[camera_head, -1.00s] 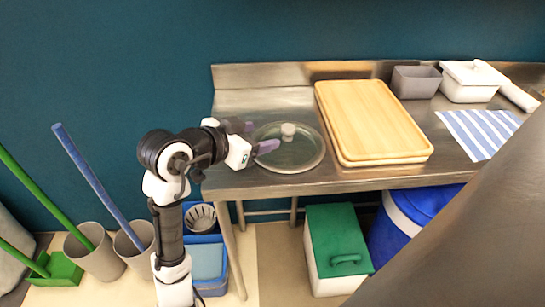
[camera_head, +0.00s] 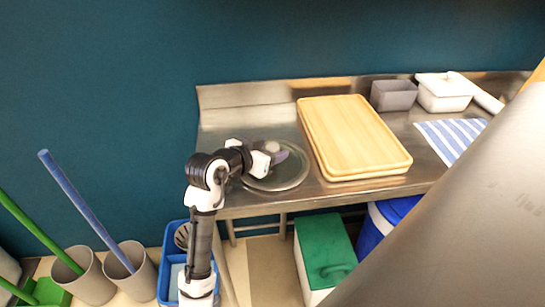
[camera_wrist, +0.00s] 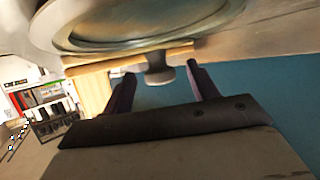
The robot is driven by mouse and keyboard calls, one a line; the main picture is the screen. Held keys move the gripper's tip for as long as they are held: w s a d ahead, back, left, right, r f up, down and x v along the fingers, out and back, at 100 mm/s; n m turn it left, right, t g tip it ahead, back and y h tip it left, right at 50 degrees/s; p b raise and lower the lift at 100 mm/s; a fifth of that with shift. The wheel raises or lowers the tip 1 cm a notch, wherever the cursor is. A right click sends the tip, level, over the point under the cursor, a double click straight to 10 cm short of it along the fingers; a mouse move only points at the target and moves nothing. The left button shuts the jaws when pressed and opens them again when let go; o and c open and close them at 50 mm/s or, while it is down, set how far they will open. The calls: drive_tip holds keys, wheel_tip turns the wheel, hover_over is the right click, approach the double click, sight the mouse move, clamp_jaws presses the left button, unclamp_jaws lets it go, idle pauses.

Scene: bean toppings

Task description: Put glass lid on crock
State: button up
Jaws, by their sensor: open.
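The glass lid (camera_head: 293,181) lies flat on the steel table, left of the wooden board, with its knob (camera_head: 272,147) up. My gripper (camera_head: 279,156) is at the lid, its purple fingers beside the knob and partly covering the lid. In the wrist view my gripper (camera_wrist: 162,80) is open. The knob (camera_wrist: 157,74) shows between the fingertips, with a gap on each side, and the glass lid's rim (camera_wrist: 130,42) fills the top. I cannot make out a crock in these views.
A wooden board (camera_head: 352,135) lies just right of the lid. A grey bin (camera_head: 394,96), a white lidded container (camera_head: 444,92) and a striped cloth (camera_head: 452,137) are farther right. The steel table (camera_head: 243,118) is bare behind the lid.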

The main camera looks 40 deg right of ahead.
sight(272, 146)
drive_tip(key=shift+x, duration=0.95)
drive_tip(key=shift+c, duration=0.3)
clamp_jaws()
drive_tip(key=shift+r, duration=0.2)
wheel_tip(272, 146, up, 20)
drive_tip(key=b, duration=0.1)
